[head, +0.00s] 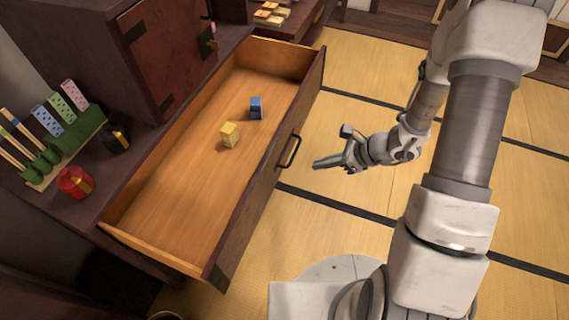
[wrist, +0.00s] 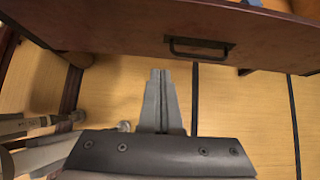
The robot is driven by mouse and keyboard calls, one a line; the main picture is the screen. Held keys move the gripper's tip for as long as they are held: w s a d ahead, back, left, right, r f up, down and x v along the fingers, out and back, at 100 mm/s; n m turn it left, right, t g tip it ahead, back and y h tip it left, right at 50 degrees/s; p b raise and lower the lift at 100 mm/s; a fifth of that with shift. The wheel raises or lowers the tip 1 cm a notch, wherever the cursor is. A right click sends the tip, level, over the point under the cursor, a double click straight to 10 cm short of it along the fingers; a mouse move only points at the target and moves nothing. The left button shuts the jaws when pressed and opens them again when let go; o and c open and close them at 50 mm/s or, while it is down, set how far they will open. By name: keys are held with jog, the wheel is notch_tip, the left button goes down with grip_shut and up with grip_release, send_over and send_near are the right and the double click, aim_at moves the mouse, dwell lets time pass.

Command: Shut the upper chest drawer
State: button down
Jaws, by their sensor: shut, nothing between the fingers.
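The upper chest drawer (head: 170,214) is pulled far out, with its wooden inside open to view. Its dark front carries a black handle (head: 290,151). A yellow block (head: 230,135) and a blue block (head: 256,108) lie inside it. My gripper (head: 318,164) is shut and empty, in front of the drawer front and a little to the right of the handle, apart from it. In the wrist view, the shut fingers (wrist: 162,74) point toward the drawer front (wrist: 120,28), with the handle (wrist: 199,47) ahead and slightly right.
The dark chest top holds a small cabinet (head: 165,50), a red item (head: 75,181), a black item (head: 115,139) and a green rack (head: 65,150) with coloured pieces. A shelf with wooden pieces (head: 272,14) stands at the back. The tatami floor (head: 365,75) is clear right of the drawer.

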aim_at(273, 169)
jog(key=shift+w+a+r+b+x, duration=0.1)
jog(key=shift+a+r+b+x, duration=0.2)
jog(key=shift+x, duration=1.85)
jog(key=shift+w+a+r+b+x, duration=0.15)
jog(key=shift+a+r+b+x, duration=0.2)
jog(key=shift+x, duration=1.8)
jog(key=shift+w+a+r+b+x, duration=0.1)
jog(key=shift+a+r+b+x, duration=0.2)
jog(key=shift+x, duration=1.9)
